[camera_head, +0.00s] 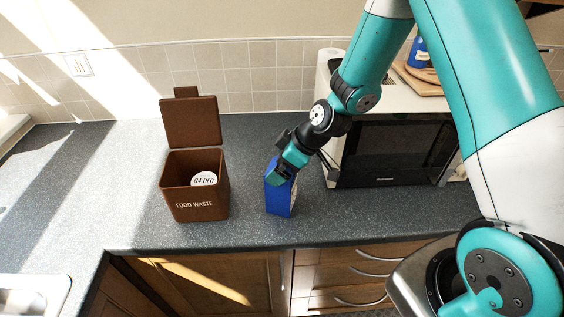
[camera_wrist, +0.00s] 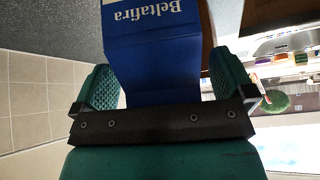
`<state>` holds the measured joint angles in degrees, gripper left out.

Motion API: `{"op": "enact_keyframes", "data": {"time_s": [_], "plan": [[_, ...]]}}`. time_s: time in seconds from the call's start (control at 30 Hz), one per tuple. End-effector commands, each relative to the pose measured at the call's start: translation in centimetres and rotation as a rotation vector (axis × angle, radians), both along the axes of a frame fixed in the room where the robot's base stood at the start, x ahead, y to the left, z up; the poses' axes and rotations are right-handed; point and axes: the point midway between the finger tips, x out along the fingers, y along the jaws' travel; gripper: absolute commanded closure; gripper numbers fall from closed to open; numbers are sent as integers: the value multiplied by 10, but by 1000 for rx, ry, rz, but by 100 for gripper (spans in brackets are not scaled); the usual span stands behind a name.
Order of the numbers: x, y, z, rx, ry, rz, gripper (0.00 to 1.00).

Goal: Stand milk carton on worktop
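The blue milk carton (camera_head: 279,199) stands upright on the grey worktop (camera_head: 333,224), in front of the microwave's left end. In the wrist view the carton (camera_wrist: 153,60) shows its blue side and white "Beltafira" lettering, upside down. My gripper (camera_head: 285,167) is at the carton's top, coming from the upper right. In the wrist view its two green fingers (camera_wrist: 163,82) lie on either side of the carton's upper part. A narrow gap shows between the carton and the right finger, so the fingers look open around it. The left finger is very close to the carton; contact there is unclear.
A brown food waste bin (camera_head: 195,210) with its lid up stands left of the carton, with a round white "04 DEC" item (camera_head: 204,179) in it. A microwave (camera_head: 391,152) stands to the right. Worktop left of the bin is clear. The front edge is close.

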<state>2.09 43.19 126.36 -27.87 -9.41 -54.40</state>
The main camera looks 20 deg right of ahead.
Motion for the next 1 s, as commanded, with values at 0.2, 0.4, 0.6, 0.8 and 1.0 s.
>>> {"op": "enact_keyframes", "data": {"time_s": [0.2,0.4,0.6,0.8,1.0], "plan": [[0,0,4,0,0,0,0],[-8,-12,21,0,-5,-3,0],[-21,-30,55,-1,-7,-3,0],[-33,-45,84,0,-6,-2,0],[-41,-51,101,1,3,-1,0]]}}
